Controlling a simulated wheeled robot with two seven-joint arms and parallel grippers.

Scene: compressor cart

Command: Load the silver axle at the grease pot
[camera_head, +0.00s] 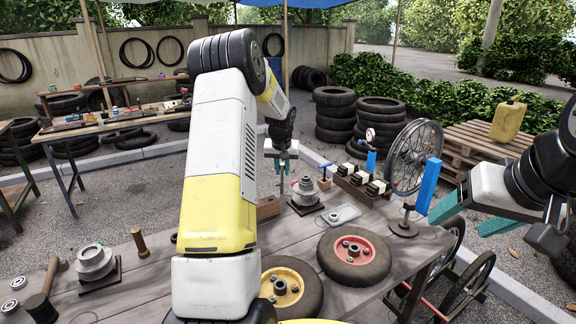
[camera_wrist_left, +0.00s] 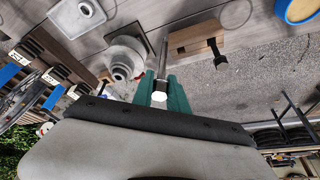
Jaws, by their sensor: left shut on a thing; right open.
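My left gripper (camera_head: 281,163) is shut on the silver axle (camera_head: 282,187), which hangs upright below the teal fingers. In the left wrist view the gripper (camera_wrist_left: 160,92) holds it near its hex head (camera_wrist_left: 158,97), and the shaft runs between a grey hub (camera_wrist_left: 124,60) and a wooden block (camera_wrist_left: 195,38). I cannot tell whether its lower end touches the table. A round tin with a blue rim and yellow contents (camera_wrist_left: 301,9), possibly the grease pot, is partly cut off in the wrist view; my left arm hides that spot in the head view. My right gripper (camera_head: 456,226) is open and empty.
The hub (camera_head: 306,191) stands on a black plate, close right of the axle. Two small wheels (camera_head: 353,256) lie at the table front. Beyond are a rack of dark blocks (camera_head: 358,184), a blue upright bar (camera_head: 428,187) and a spoked wheel (camera_head: 414,156).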

